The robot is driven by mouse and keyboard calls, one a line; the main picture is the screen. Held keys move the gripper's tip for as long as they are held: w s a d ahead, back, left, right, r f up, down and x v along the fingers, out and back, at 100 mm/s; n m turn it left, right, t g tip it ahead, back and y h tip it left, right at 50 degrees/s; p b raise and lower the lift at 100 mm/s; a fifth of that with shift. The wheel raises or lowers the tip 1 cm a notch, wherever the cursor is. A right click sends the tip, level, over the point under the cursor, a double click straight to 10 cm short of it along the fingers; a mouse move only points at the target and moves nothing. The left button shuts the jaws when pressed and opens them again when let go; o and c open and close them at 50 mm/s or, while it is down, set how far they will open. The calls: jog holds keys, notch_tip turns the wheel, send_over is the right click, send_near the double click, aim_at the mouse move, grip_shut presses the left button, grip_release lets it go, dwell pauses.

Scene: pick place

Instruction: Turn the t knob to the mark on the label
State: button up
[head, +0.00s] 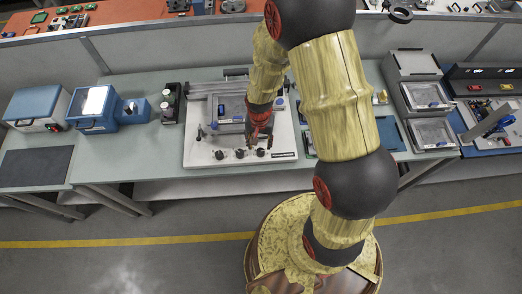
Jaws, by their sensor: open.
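A white machine panel (196,158) lies on the grey-green workbench. Several small dark knobs sit along its front edge: a left knob (219,155), a middle knob (240,154) and a right knob (261,153). They are too small to tell which is the t knob or how each is turned. My gripper (259,141) is open and points down just above the right knob. Whether it touches that knob cannot be told.
A blue-and-white device (92,104) and a blue-lidded box (38,104) stand on the bench at left. Grey trays (428,96) stand at right.

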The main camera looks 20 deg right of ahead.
aim_at(260, 151)
notch_tip(260, 151, down, 7)
jog(key=shift+d+r, duration=0.1)
dwell(0.3)
jog(key=shift+c, duration=0.6)
grip_shut()
